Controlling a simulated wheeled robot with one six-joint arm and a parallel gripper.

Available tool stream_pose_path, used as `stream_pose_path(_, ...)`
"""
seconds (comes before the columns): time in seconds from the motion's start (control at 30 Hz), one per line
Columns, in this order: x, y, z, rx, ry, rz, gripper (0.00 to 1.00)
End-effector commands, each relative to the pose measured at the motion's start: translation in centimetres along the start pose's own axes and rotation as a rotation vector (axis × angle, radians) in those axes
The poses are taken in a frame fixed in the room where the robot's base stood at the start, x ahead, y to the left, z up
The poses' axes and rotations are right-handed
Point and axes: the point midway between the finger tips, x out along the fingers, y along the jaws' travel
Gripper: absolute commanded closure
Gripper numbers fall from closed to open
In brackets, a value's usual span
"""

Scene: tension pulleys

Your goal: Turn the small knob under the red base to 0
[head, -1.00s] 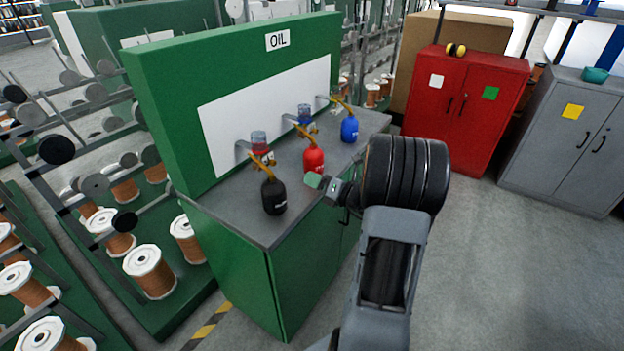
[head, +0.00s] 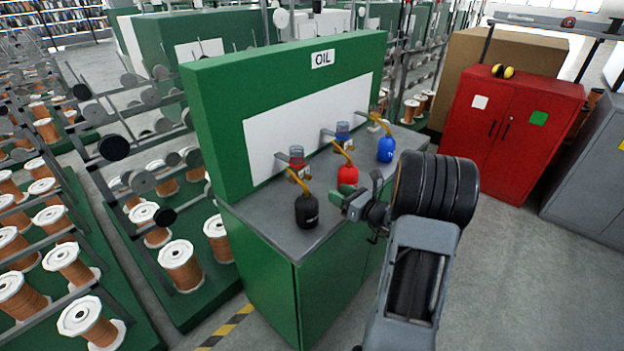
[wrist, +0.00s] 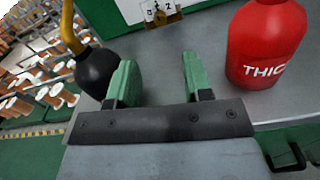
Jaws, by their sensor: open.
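My gripper (wrist: 153,80) is open and empty, its green fingers pointing toward the OIL bench; in the head view it (head: 352,196) is just in front of the red bottle. A small dispenser with a red base (head: 297,161) is on the white back panel above the black bottle. Under it is a small brass-coloured part, too small to read there. In the wrist view a brass part with a white numbered face (wrist: 160,12) shows at the top edge, beyond the fingers, with 3 and 2 legible. It is cut off by the frame, and its knob setting cannot be told.
The black bottle (wrist: 97,70) with an orange spout stands left of my fingers, the red bottle (wrist: 268,45) right. A blue bottle (head: 386,150) stands farther along the grey bench top (head: 290,236). A red cabinet (head: 510,130) is at right. Floor is clear before it.

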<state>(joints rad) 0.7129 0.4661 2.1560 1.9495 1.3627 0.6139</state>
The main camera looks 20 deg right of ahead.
Motion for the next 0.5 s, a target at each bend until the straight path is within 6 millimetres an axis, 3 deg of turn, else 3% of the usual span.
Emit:
stream_pose_path(0.2, 4.5, 0.1, -0.1, 0.002, 0.001, 0.004, 0.54)
stream_pose_path(0.5, 9.2, 0.1, 0.0, 0.003, 0.001, 0.003, 0.54)
